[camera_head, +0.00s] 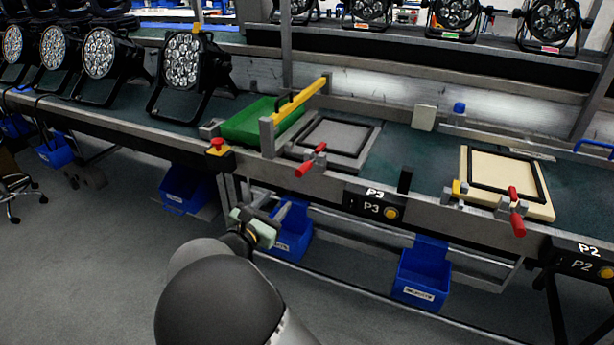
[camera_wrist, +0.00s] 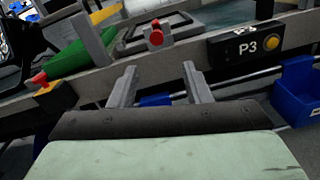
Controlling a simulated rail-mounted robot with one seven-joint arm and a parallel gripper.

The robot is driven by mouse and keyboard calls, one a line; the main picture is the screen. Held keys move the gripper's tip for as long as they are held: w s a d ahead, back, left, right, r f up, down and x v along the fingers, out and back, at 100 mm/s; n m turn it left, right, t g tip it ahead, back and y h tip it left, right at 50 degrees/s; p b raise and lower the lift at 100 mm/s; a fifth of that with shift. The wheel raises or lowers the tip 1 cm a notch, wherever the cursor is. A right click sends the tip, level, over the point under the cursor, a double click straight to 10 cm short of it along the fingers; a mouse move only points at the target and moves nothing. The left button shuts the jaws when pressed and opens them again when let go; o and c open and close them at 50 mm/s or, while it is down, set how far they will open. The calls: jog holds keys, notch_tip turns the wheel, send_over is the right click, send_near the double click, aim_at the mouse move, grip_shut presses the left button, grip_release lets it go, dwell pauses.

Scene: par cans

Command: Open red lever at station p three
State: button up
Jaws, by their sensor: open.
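The red lever (camera_head: 311,161) at station P3 sits on the front edge of a grey fixture plate (camera_head: 361,158) with a black square frame. It lies low, its red handle pointing toward me. In the wrist view the red lever (camera_wrist: 156,35) is nearly end-on, above and beyond my fingers. The P3 sign (camera_head: 371,208) is to its right, and shows in the wrist view (camera_wrist: 246,47). My gripper (camera_wrist: 158,85) is open and empty, below the bench edge and short of the lever.
A yellow bar (camera_head: 300,100) on grey posts and a green tray (camera_head: 255,122) stand left of the fixture. Another red lever (camera_head: 517,215) is on the cream P2 fixture (camera_head: 540,206). Blue bins (camera_head: 421,275) hang below.

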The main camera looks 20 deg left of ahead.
aim_at(304, 165)
jog(key=w, duration=0.5)
jog(key=w+d, duration=0.1)
jog(key=w, duration=0.5)
jog(key=w+d, duration=0.1)
jog(key=w, duration=0.5)
jog(key=shift+b, duration=0.4)
grip_shut()
